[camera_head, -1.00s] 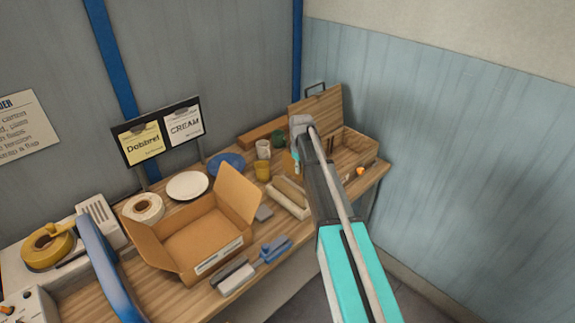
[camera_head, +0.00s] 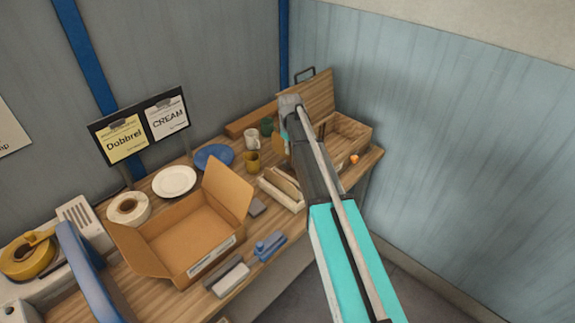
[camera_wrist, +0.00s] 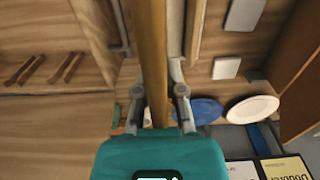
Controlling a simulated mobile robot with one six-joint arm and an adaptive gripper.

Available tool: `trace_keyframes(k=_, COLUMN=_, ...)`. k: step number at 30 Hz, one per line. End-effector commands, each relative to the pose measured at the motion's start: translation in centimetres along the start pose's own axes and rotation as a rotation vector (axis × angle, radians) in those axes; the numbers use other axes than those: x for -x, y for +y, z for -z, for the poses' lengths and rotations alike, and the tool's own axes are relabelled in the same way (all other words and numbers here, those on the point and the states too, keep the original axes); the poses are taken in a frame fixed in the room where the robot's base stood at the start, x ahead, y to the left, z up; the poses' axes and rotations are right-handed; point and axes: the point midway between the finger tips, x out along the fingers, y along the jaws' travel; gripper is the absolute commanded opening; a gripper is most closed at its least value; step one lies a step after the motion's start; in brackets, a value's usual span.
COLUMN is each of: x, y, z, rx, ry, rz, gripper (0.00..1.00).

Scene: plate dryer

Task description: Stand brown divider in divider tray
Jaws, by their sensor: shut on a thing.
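My gripper (camera_wrist: 157,78) is shut on a long brown divider (camera_wrist: 152,40), which runs up the middle of the wrist view, edge toward the camera. In the head view my arm hides the fingers and most of what they hold. The cream divider tray (camera_head: 287,203) is on the table, just left of my arm, with a brown board (camera_head: 283,184) in it. A pale strip beside the held divider in the wrist view (camera_wrist: 194,30) looks like the tray's edge. I cannot tell whether the held divider touches the tray.
An open wooden box (camera_head: 352,145) with a raised lid stands behind my arm to the right. An open cardboard box (camera_head: 185,235) is to the left. A yellow mug (camera_head: 252,161), a blue plate (camera_head: 213,157) and a white plate (camera_head: 174,181) stand behind the tray. A blue tool (camera_head: 269,246) lies in front.

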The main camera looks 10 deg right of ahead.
Motion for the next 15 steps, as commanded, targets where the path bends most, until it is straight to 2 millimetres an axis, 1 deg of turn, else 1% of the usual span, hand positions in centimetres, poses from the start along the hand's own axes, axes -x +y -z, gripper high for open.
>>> trace_keyframes(k=5, x=-0.7, y=-0.2, z=0.2, rx=0.006, ry=0.000, rz=0.002, gripper=0.00)
trace_keyframes(k=8, x=-1.6, y=-0.3, z=0.2, rx=0.010, ry=0.000, rz=0.004, gripper=0.00)
trace_keyframes(k=15, x=-4.7, y=-0.3, z=0.2, rx=0.011, ry=0.000, rz=0.004, gripper=0.00)
